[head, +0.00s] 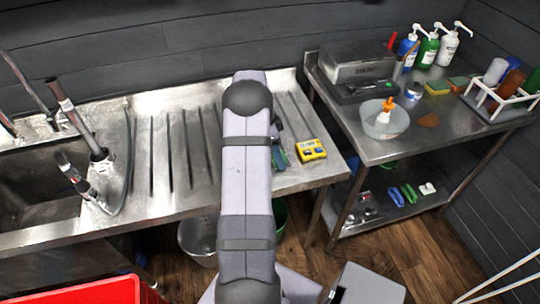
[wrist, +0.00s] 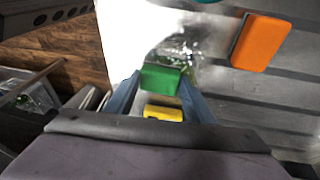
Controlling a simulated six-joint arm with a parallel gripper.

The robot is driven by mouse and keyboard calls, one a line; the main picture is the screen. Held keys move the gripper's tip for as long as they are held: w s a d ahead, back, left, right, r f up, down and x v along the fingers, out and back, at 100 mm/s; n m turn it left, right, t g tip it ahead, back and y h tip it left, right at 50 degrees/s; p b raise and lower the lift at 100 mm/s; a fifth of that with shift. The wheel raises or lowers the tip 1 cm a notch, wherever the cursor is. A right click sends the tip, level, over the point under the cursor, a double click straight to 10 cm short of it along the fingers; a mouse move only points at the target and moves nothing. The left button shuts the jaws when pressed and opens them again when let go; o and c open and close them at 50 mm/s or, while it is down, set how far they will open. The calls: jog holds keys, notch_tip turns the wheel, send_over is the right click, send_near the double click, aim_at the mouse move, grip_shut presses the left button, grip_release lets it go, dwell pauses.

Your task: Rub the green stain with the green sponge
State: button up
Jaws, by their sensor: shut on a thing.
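My gripper (wrist: 160,88) shows in the wrist view with its two blue-grey fingers on either side of a green block, the green sponge (wrist: 160,77). The fingers are shut on it. In the head view my arm covers most of the gripper; a bit of green and dark parts (head: 279,157) shows at the arm's right edge, over the steel drainboard (head: 175,150). I cannot make out a green stain in either view. A glossy, crumpled-looking patch lies just beyond the sponge in the wrist view. I cannot tell whether the sponge touches the surface.
A yellow device (head: 311,150) lies right of my arm; a yellow thing (wrist: 163,113) shows between the fingers. An orange block (wrist: 260,42) lies on the ribbed board. The sink (head: 40,215) is left. The right-hand steel table (head: 400,148) holds a bowl (head: 386,125), bottles and a rack.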

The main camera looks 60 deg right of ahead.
jog(key=shift+s+d, duration=1.9)
jog(key=shift+s, duration=0.05)
jog(key=shift+w+d+p, duration=0.25)
jog(key=shift+w+p, duration=0.05)
jog(key=shift+w, duration=0.4)
jog(key=shift+w+a+p, duration=0.35)
jog(key=shift+w+a, duration=3.4)
jog(key=shift+a, duration=0.05)
jog(key=shift+w+d+f, duration=0.1)
jog(key=shift+w+d, duration=0.4)
jog(key=shift+s+d+b, duration=0.5)
jog(key=shift+s+d, duration=3.25)
jog(key=shift+s, duration=0.15)
jog(key=shift+s+d+r, duration=0.1)
jog(key=shift+d+r, duration=0.05)
jog(key=shift+r, duration=0.2)
jog(key=shift+r+p, duration=2.25)
jog(key=shift+r, duration=1.6)
